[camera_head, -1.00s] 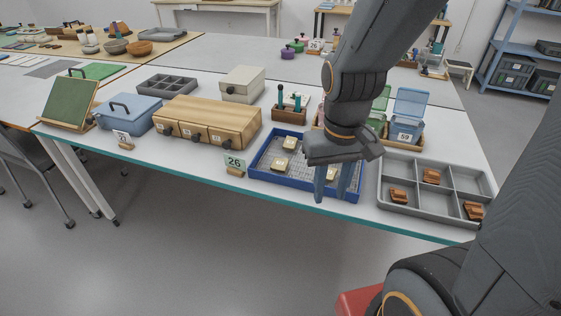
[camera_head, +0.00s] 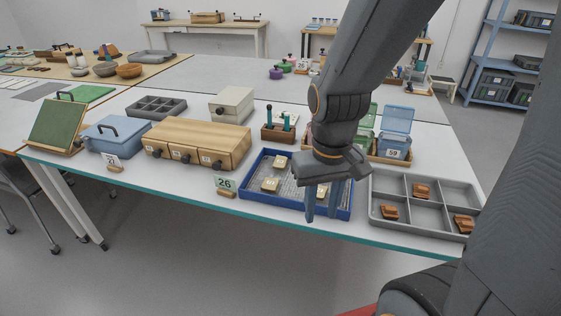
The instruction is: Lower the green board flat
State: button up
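The green board (camera_head: 58,126) leans upright and tilted back on a wooden stand (camera_head: 50,151) at the far left of the table, with a dark handle on its top edge. My gripper (camera_head: 322,212) points down over the front right part of the blue tray (camera_head: 262,196), well to the right of the board. Its two fingers are apart, with nothing visible between them. The fingers hide part of the tray.
A blue lidded box (camera_head: 118,137) stands just right of the board. A wooden drawer unit (camera_head: 198,143), a number 26 card (camera_head: 225,184) and a grey compartment tray (camera_head: 424,238) follow to the right. A flat green sheet (camera_head: 88,94) lies behind the board.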

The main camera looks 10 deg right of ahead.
aim_at(57, 124)
jog(key=u, duration=1.75)
jog(key=i, duration=1.45)
jog(key=z, duration=0.25)
jog(key=i, duration=1.55)
jog(key=z, duration=0.6)
